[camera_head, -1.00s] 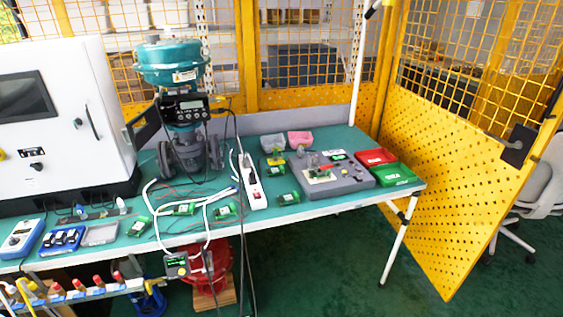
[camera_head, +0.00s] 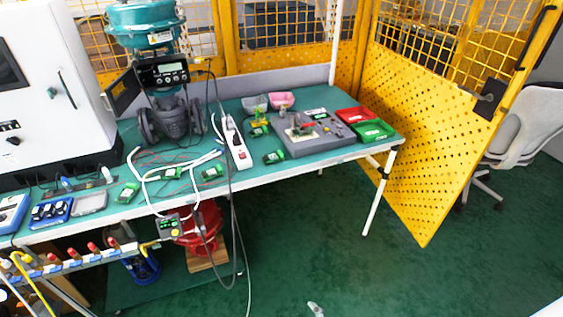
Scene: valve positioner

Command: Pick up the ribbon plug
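I cannot single out the ribbon plug with certainty at this size. A grey fixture block (camera_head: 338,141) lies on the right half of the green bench and bears a small green board (camera_head: 300,132) with a small reddish part on it. I cannot tell whether that part is the plug. The valve positioner (camera_head: 162,73), a dark box with a display, sits on the teal-topped valve (camera_head: 143,22) at the back left. My gripper is not recognisable in this view. A small pale piece at the bottom edge is too cut off to identify.
A white power strip (camera_head: 236,143) lies left of the block. Green modules such as this one (camera_head: 273,157) and loose white cables lie on the bench (camera_head: 330,163). Red (camera_head: 353,115) and green (camera_head: 373,131) boxes are at the right. The floor in front of the bench's right half looks clear.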

